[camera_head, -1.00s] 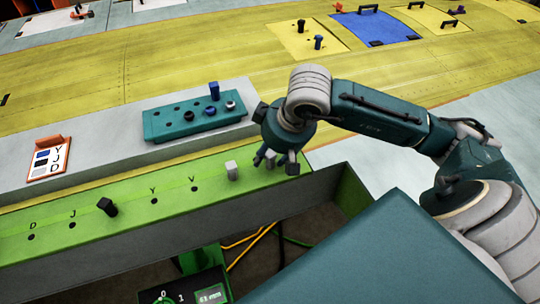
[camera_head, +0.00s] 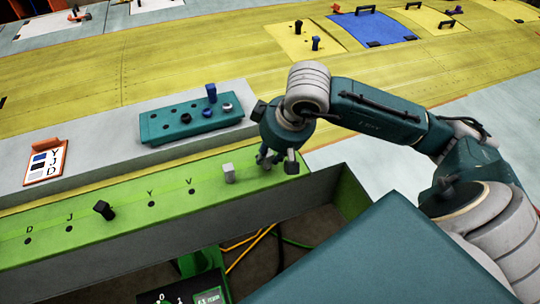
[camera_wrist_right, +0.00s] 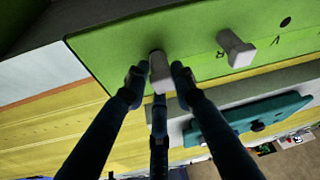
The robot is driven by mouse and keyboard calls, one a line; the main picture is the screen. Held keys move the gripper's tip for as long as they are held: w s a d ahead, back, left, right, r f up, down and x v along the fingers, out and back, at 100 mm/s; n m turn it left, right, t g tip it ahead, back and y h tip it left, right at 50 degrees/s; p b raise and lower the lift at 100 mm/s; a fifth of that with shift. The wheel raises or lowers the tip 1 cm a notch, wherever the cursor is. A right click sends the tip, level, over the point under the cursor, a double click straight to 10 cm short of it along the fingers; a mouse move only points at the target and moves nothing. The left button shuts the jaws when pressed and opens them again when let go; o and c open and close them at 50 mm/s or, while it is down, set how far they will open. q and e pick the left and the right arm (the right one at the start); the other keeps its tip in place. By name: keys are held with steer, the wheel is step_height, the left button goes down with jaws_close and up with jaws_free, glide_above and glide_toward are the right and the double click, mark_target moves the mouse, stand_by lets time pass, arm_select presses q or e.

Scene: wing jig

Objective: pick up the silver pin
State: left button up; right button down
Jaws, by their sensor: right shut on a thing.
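My right gripper (camera_head: 277,161) is low over the right end of the green bench top (camera_head: 120,222). In the right wrist view its fingers (camera_wrist_right: 158,78) are shut on a pale grey, silver-looking pin (camera_wrist_right: 160,66) with a squared head. The pin's lower end is hard to make out, so I cannot tell whether it still touches the green surface. A second pale grey pin (camera_head: 228,173) stands upright just left of the gripper; it also shows in the wrist view (camera_wrist_right: 236,48). My left gripper is not in view.
A black pin (camera_head: 104,210) stands on the green top among lettered holes. Behind is a teal block (camera_head: 160,129) with a blue pin (camera_head: 211,93) and dark round pieces. A card (camera_head: 45,163) lies left. The yellow wing panel (camera_head: 110,80) stretches behind.

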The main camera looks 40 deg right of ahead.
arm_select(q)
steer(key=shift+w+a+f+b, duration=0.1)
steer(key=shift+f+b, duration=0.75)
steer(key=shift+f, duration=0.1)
arm_select(e)
step_height(320, 180, up, 19)
steer(key=shift+a+r, duration=0.2)
